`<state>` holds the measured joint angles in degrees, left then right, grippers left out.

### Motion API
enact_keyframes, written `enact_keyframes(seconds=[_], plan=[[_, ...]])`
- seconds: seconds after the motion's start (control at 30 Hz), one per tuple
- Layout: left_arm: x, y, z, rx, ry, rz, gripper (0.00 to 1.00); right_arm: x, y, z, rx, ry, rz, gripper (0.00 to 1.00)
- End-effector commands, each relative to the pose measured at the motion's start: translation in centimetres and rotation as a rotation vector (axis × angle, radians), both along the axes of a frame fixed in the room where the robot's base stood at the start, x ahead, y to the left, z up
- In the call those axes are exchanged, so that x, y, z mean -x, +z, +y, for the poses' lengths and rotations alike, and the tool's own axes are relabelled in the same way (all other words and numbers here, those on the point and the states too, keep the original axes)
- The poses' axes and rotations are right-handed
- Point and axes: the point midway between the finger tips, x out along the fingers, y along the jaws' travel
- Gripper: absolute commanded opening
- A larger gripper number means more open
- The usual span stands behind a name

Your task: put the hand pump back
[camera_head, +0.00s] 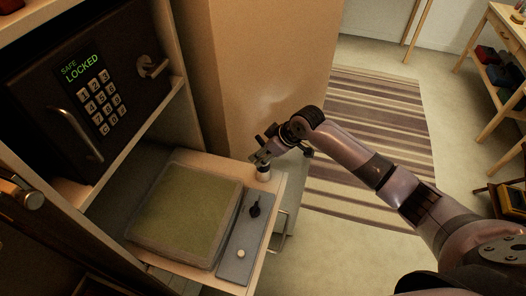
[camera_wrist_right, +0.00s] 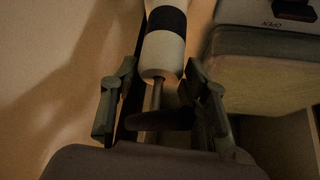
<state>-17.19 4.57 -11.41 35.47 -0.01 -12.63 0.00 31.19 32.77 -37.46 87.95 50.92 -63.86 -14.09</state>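The hand pump (camera_wrist_right: 163,50) is a white cylinder with a dark band, a thin metal rod and a dark crossbar handle. My right gripper (camera_wrist_right: 160,105) has its fingers at both ends of the handle and looks shut on it. In the head view my right gripper (camera_head: 265,155) points down, and the pump's white end (camera_head: 263,174) shows below it, at the far right corner of the wooden surface. I cannot tell whether the pump touches that surface. My left gripper is not in view.
A clear-edged box with a greenish top (camera_head: 190,212) fills most of the wooden surface. Beside it is a grey strip (camera_head: 236,255) with a dark knob (camera_head: 255,210). A locked safe (camera_head: 95,85) is upper left. A tan cabinet side (camera_head: 265,70) rises behind my gripper. Striped rug (camera_head: 375,130) lies right.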

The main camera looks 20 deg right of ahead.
Motion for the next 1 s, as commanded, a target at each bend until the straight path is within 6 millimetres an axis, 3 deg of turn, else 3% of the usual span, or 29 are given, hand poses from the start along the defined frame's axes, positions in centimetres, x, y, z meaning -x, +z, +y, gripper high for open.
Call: enact_keyframes(seconds=[0.17, 0.53, 1.0], plan=[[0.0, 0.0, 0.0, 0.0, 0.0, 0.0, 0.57, 0.0, 0.0, 0.0, -0.001, 0.001, 0.001, 0.55], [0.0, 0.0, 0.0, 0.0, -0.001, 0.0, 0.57, 0.1, 0.6, -0.2, 0.0, -0.001, -0.001, 0.55], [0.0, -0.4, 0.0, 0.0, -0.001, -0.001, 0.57, 3.8, 8.1, -3.5, 0.002, 0.001, -0.002, 0.55]])
